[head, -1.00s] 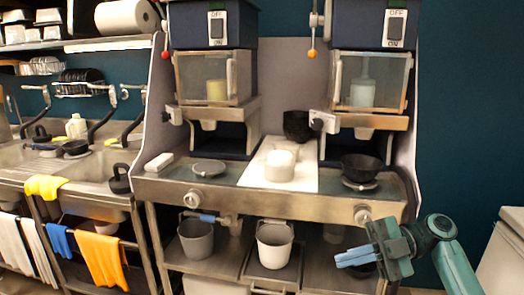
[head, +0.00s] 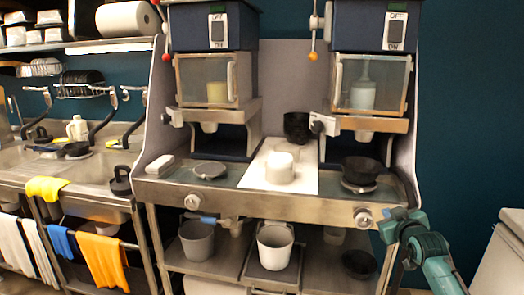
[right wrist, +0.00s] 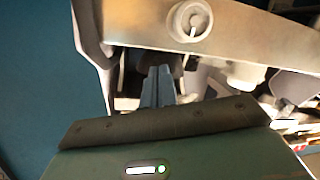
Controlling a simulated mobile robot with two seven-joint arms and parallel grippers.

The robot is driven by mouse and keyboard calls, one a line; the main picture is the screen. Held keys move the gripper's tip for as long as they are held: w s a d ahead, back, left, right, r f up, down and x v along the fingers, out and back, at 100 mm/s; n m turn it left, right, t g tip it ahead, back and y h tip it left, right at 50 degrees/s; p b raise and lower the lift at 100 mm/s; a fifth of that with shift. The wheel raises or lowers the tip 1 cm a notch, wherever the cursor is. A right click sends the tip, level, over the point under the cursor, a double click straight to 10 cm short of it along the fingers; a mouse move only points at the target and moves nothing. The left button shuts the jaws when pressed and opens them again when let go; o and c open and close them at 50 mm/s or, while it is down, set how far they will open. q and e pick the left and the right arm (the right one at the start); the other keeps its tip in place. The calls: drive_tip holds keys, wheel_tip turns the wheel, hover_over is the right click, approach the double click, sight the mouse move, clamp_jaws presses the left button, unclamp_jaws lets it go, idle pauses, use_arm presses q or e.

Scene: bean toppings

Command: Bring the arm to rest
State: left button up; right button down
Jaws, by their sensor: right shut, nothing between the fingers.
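My right arm (head: 436,262) comes in from the lower right in the head view, folded beside the right front corner of the steel counter. My right gripper (right wrist: 158,76) is shut and empty in the right wrist view, its two blue-grey fingers together, below the counter's front edge. In the head view its hand is at the counter's right end, close to the right knob (head: 363,217), and its fingers are hard to make out. The knob also shows in the right wrist view (right wrist: 188,20). My left gripper is not in view.
Pots stand on the lower shelf. A white cabinet (head: 502,257) is at far right. A sink is at left.

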drive_tip(key=s+a+f+g+y, duration=0.1)
drive_tip(key=s+a+f, duration=0.5)
drive_tip(key=s+f, duration=0.3)
drive_tip(key=s+a+f+g+y, duration=0.1)
drive_tip(key=s+a+f, duration=0.5)
drive_tip(key=s+f, duration=0.3)
drive_tip(key=s+a+f+g+y, duration=0.1)
drive_tip(key=s+a, duration=0.3)
drive_tip(key=s, duration=0.6)
drive_tip(key=s+a+f+g+y, duration=0.1)
drive_tip(key=s+a+f, duration=0.3)
drive_tip(key=s, duration=0.7)
drive_tip(key=shift+s+a+m+g, duration=0.2)
drive_tip(key=shift+m+g, duration=0.1)
drive_tip(key=shift+g, duration=0.1)
